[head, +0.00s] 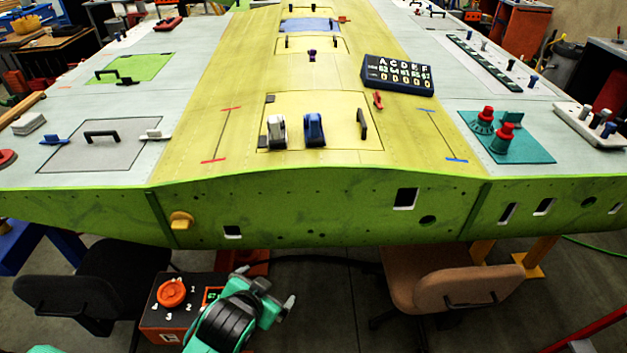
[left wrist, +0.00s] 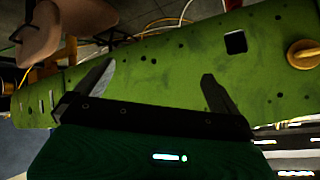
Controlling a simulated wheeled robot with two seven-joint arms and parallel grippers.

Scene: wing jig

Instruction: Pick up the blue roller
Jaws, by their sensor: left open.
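The blue roller (head: 314,129) stands on the yellow-green wing panel near its front edge in the head view, just right of a similar white roller (head: 277,132). My left gripper (head: 265,285) is low in front of the wing, below its green front face and well apart from the blue roller. In the left wrist view its two fingers (left wrist: 159,70) are spread with nothing between them. That view faces the green front face, and the blue roller is not in it. My right gripper is in neither view.
The wing's green front face (head: 320,205) stands between my left gripper and the wing top, with a yellow knob (head: 181,220) on it. A black handle (head: 362,124) stands right of the blue roller. A control box (head: 160,318) and chair (head: 450,285) are below.

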